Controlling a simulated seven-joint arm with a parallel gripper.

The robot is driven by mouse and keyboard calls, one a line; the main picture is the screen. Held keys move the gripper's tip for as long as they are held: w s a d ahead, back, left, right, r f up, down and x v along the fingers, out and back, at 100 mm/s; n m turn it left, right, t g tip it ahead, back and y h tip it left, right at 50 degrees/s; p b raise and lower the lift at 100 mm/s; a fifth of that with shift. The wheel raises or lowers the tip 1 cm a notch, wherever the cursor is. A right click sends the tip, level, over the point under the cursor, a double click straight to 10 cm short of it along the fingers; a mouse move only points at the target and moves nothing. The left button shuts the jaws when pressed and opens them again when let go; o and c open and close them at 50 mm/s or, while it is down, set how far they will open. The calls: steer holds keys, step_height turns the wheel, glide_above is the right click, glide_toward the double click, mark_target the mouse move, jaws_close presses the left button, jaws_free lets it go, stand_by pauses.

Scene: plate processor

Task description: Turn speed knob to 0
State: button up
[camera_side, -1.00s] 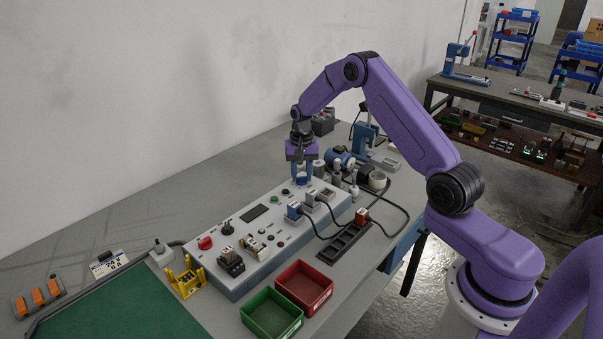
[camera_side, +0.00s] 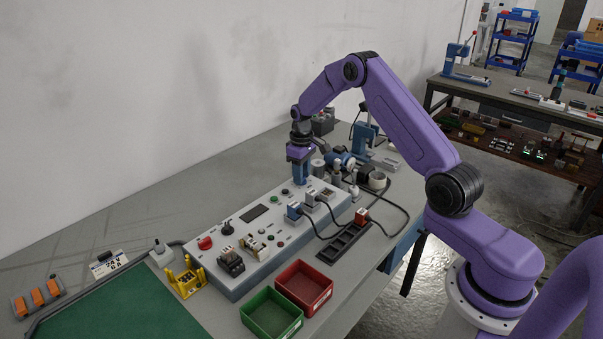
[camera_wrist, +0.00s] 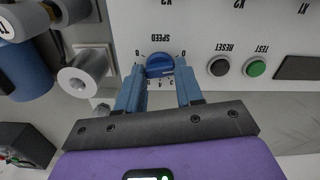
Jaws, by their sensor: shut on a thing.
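The blue speed knob (camera_wrist: 160,64) sits on the white face of the control panel (camera_wrist: 222,25), below the upside-down word SPEED. Its printed scale shows 8 on the left and 0 on the right in the wrist view. The knob's exact setting is hard to read. My gripper (camera_wrist: 160,76) is shut on the knob, one blue finger on each side. In the side view my gripper (camera_side: 300,183) points down at the far end of the panel (camera_side: 262,230), and its fingers hide the knob.
RESET (camera_wrist: 219,65) and green TEST (camera_wrist: 256,67) buttons are beside the knob. A blue motor (camera_side: 340,160) and grey cylinders are close behind my gripper. Red (camera_side: 328,300) and green bins are in front.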

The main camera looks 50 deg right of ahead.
steer(key=n, duration=0.3)
steer(key=shift+n, duration=0.3)
stand_by(0.3)
steer(key=o, duration=1)
steer(key=shift+o, duration=0.2)
step_height(320, 180, up, 18)
steer(key=shift+f, duration=0.25)
